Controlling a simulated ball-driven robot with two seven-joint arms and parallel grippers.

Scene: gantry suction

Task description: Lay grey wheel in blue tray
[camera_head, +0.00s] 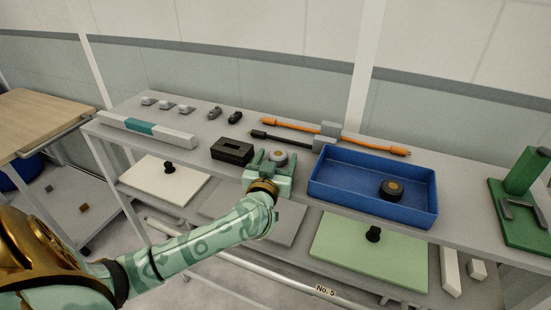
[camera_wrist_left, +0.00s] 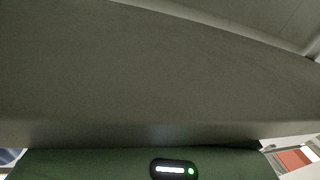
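The grey wheel (camera_head: 279,155), with a tan hub, is on the upper shelf in the head view. My left gripper (camera_head: 275,160) is right at it, with one finger on each side. The fingers look apart, with a small gap at the wheel's left; contact is not clear. The blue tray (camera_head: 325,188) stands just right of the gripper. A dark wheel with an orange hub (camera_head: 392,189) lies in its right part. The left wrist view shows mostly a dark grey surface very close, and no wheel. My right gripper is not in view.
A black block with a slot (camera_head: 232,151) stands close left of the gripper. Orange and black rods with grey blocks (camera_head: 328,131) lie behind it. A green stand (camera_head: 522,190) is at the far right. Small grey parts (camera_head: 165,105) line the back left.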

